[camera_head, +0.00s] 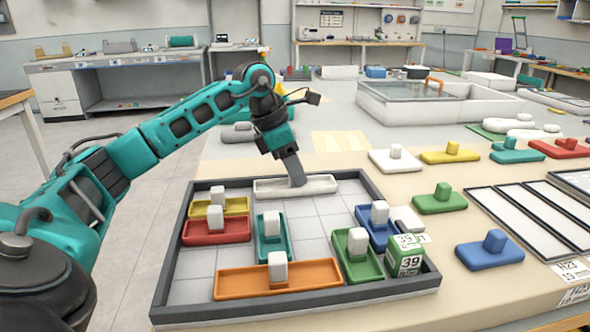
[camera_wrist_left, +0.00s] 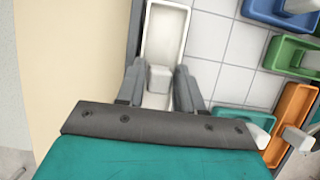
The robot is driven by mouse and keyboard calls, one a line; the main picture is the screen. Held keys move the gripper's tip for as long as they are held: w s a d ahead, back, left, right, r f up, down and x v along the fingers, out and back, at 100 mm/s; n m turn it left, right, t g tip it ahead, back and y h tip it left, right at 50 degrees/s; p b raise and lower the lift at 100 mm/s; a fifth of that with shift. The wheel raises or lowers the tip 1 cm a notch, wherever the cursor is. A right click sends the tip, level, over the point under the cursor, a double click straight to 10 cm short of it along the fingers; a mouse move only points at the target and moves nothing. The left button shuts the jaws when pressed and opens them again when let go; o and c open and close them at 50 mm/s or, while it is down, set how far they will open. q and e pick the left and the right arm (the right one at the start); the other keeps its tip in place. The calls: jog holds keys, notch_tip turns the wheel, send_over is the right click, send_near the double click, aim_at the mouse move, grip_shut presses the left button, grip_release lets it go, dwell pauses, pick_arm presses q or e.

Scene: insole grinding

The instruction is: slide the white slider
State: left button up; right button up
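The white slider (camera_head: 318,184) is a shallow white tray lying along the back edge inside the dark-framed board (camera_head: 408,285). In the left wrist view the white slider (camera_wrist_left: 165,35) has a pale knob (camera_wrist_left: 158,79) standing in it. In the left wrist view the fingers of my left gripper (camera_wrist_left: 158,88) stand apart on either side of the knob, with narrow gaps visible. In the head view the fingers hide the knob. My right gripper is in neither view.
Inside the board are yellow (camera_head: 230,206), red (camera_head: 232,230), teal (camera_head: 270,248), orange (camera_head: 240,284), green (camera_head: 358,266) and blue (camera_head: 372,232) sliders with white knobs. A green and white box marked 39 (camera_head: 405,256) stands at the board's right edge. Loose coloured pieces lie to the right.

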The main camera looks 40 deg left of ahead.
pick_arm(q)
grip_shut()
dwell(0.3)
